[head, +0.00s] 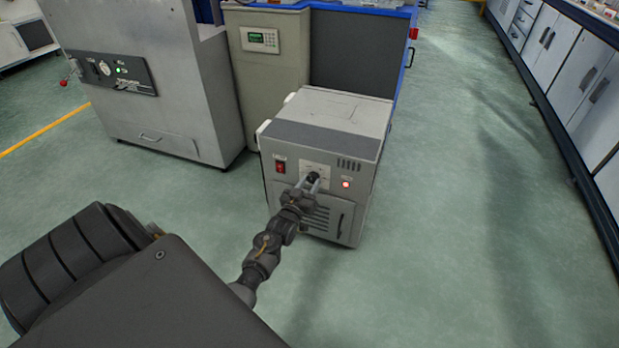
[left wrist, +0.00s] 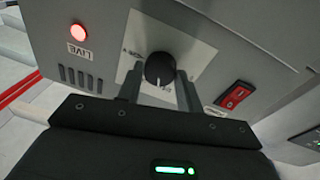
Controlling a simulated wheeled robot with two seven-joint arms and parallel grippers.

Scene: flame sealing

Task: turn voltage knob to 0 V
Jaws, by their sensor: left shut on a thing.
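The black voltage knob (left wrist: 159,69) sits on a pale dial plate (left wrist: 190,40) on the front of a grey power box (head: 330,135). In the left wrist view a white mark on the knob points toward my gripper; the dial numbers are too small to read. My left gripper (head: 312,181) is at the box front, with its fingers on either side of the knob, shut on it. It also shows in the left wrist view (left wrist: 158,82). A red light marked LIVE (left wrist: 78,32) glows beside the dial, and a red rocker switch (left wrist: 233,97) is on its other side. My right gripper is not in view.
A large grey cabinet (head: 150,60) with a dark control panel stands left of the box. A beige unit with a keypad (head: 262,40) stands behind it. White drawer cabinets (head: 570,60) line the right. The green floor (head: 450,200) right of the box is clear.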

